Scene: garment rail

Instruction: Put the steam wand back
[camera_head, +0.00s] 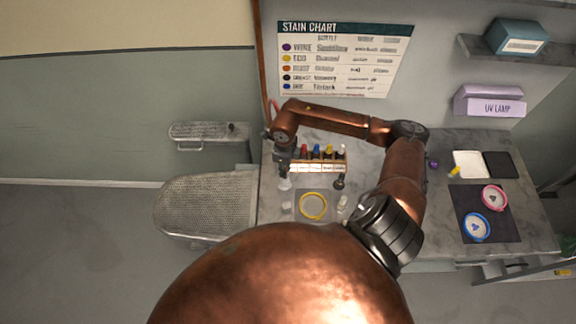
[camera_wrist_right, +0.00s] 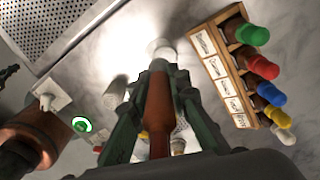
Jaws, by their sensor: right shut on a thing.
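My right gripper (camera_head: 284,172) is at the left end of the counter, beside the bottle rack. In the right wrist view its green-grey fingers (camera_wrist_right: 152,105) are shut around a brown-orange, slim thing (camera_wrist_right: 158,105) that I take to be the steam wand. A white round end (camera_wrist_right: 162,47) shows beyond the fingertips. In the head view a white piece (camera_head: 285,184) shows just below the gripper; the rest of the held thing is hidden by the gripper. I cannot make out a wand holder for certain. My left gripper is out of view.
The bottle rack (camera_head: 318,168) with coloured caps also shows in the right wrist view (camera_wrist_right: 231,88). A perforated grey board (camera_head: 205,208) adjoins the counter at left, below a small shelf (camera_head: 208,130). A yellow ring (camera_head: 313,206) lies in front of the rack. A dark mat (camera_head: 487,210) lies right.

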